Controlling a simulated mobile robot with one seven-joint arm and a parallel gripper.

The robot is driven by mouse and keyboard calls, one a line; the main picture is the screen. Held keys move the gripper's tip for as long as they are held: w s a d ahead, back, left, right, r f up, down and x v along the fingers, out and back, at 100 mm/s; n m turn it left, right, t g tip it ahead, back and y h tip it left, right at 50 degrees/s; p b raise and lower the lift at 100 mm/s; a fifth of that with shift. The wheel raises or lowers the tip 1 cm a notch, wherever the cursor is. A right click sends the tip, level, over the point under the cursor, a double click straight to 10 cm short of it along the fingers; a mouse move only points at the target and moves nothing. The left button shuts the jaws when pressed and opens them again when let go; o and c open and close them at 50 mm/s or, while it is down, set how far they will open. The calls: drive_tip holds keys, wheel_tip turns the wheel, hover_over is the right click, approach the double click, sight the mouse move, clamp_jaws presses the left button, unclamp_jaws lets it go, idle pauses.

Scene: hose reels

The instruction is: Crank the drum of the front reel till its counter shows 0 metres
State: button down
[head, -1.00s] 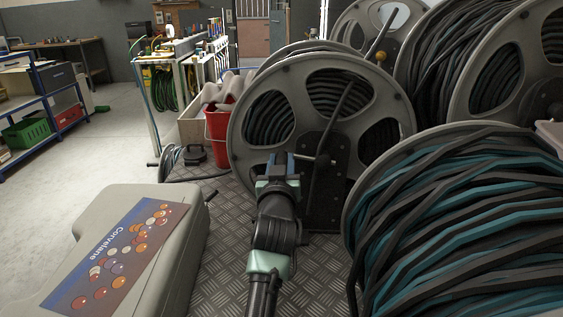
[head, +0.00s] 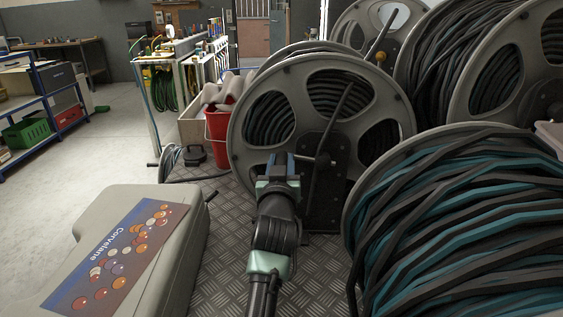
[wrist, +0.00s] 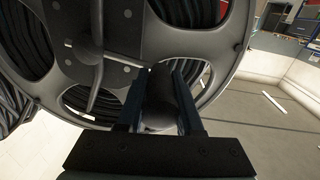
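The front reel (head: 403,112) is a grey spoked drum with dark hose wound behind its openings. A dark plate (head: 324,205) stands before its hub, and a thin dark lever slants up across the drum. My gripper (head: 279,163) is at the lower left of the hub. In the wrist view, a dark cylindrical crank handle (wrist: 162,98) lies between my two fingers (wrist: 163,92) and fills the gap. A grey crank arm (wrist: 124,61) runs from the hub to the handle. I cannot make out a counter reading in either view.
A large reel (head: 470,220) with black and teal hose stands close at right; more reels stand behind. A grey case (head: 160,262) lies at left on the chequered metal deck (head: 222,225). A red bucket (head: 216,128) stands behind.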

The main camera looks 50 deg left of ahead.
drive_tip(key=shift+w+d+r+m+p, duration=0.15)
drive_tip(key=shift+r+m+p, duration=0.55)
drive_tip(key=shift+r+p, duration=0.1)
drive_tip(key=shift+w+d+r+m+p, duration=0.1)
drive_tip(key=shift+w+r+m+p, duration=0.05)
drive_tip(key=shift+r+m+p, duration=0.55)
drive_tip(key=w+d+r+m+p, duration=0.3)
drive_tip(key=r+m+p, duration=0.1)
drive_tip(key=m, duration=0.4)
drive_tip(key=shift+w+d+r+m+p, duration=0.3)
drive_tip(key=shift+w+p, duration=0.1)
drive_tip(key=shift+p, duration=0.15)
drive_tip(key=shift+f, duration=0.1)
drive_tip(key=c, duration=0.6)
unclamp_jaws()
drive_tip(key=shift+f, duration=0.1)
